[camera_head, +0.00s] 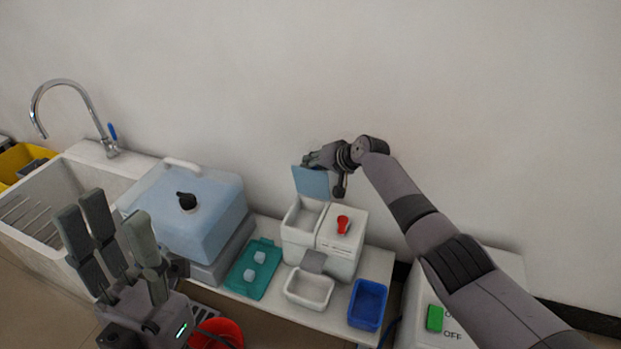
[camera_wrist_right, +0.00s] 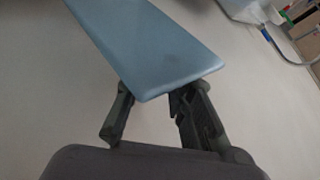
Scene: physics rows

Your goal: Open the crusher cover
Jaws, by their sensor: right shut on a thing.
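The crusher (camera_head: 341,245) is a white box with a red knob on top, standing on the white table. Its blue cover (camera_head: 311,183) is raised upright above the open white compartment (camera_head: 303,217). My right gripper (camera_head: 318,160) is at the top edge of the cover. In the right wrist view the blue cover (camera_wrist_right: 155,50) reaches down to the fingers of the right gripper (camera_wrist_right: 155,115), which are shut on its edge. My left gripper (camera_head: 110,240) is at the lower left with its fingers spread, apart from the crusher and empty.
A white tray (camera_head: 309,289) sits before the crusher, with a blue bin (camera_head: 367,304) to its right. A teal tray (camera_head: 253,268) with white cubes and a blue-lidded box (camera_head: 187,213) are left. A sink (camera_head: 75,195) is far left. The wall is behind.

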